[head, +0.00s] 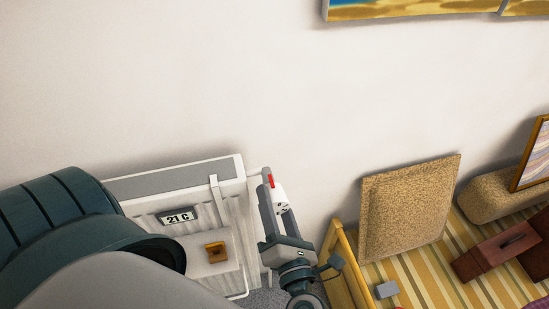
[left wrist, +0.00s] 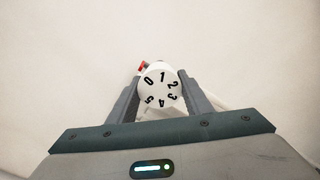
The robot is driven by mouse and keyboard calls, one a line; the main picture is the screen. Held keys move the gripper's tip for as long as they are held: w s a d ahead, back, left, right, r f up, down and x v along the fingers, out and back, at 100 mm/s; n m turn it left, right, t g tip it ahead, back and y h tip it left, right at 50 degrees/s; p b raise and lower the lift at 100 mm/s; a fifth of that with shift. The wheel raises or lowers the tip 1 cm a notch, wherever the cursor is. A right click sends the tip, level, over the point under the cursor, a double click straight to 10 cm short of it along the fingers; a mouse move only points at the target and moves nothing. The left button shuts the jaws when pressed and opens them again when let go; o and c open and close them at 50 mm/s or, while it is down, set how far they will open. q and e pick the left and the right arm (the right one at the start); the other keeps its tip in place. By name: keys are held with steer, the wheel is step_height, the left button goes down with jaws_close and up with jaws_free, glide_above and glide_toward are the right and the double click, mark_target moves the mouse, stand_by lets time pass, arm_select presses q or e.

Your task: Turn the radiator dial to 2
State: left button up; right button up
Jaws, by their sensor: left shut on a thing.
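The radiator (head: 165,180) is a white ribbed panel low on the wall, with a white dial at its right end. In the left wrist view the dial (left wrist: 161,92) faces me with black numbers 0 to 5. The 1 is near the top, 2 is upper right and 0 is upper left. A red mark (left wrist: 143,67) shows behind the dial at its upper left, nearest the 0. My left gripper (left wrist: 160,88) is shut on the dial, one finger on each side. In the head view the gripper (head: 274,192) partly covers the dial.
A display reading 21 C (head: 179,217) and a small orange-brown block (head: 216,252) are at the radiator's front. A wooden frame edge (head: 349,270), a cork-like panel (head: 406,212) and a brown box (head: 482,258) are to the right.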

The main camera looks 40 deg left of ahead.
arm_select(q)
steer(key=shift+m, duration=0.4)
steer(key=o, duration=1)
